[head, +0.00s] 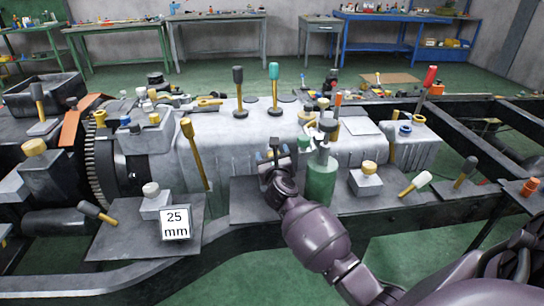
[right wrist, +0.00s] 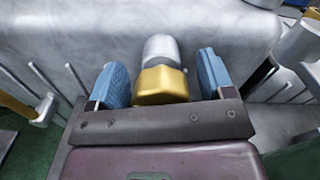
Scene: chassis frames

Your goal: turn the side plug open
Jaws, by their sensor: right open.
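The side plug (right wrist: 161,85) has a gold hexagonal head with a rounded silver part beyond it. In the right wrist view it sits against the pale grey housing (right wrist: 210,28). My right gripper (right wrist: 161,80) is open, with one blue finger pad on each side of the plug and a visible gap on both sides. In the head view my right gripper (head: 272,154) is at the near side of the housing (head: 254,130). The plug cannot be made out there behind the gripper. My left gripper is not in view.
A green cylinder (head: 321,178) stands just right of my right gripper. A yellow-handled lever (head: 195,150) rises to its left. A plate with a "25 mm" sign (head: 175,224) lies at the near left. Dark chassis rails (head: 490,217) run along the right. Workbenches stand far behind.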

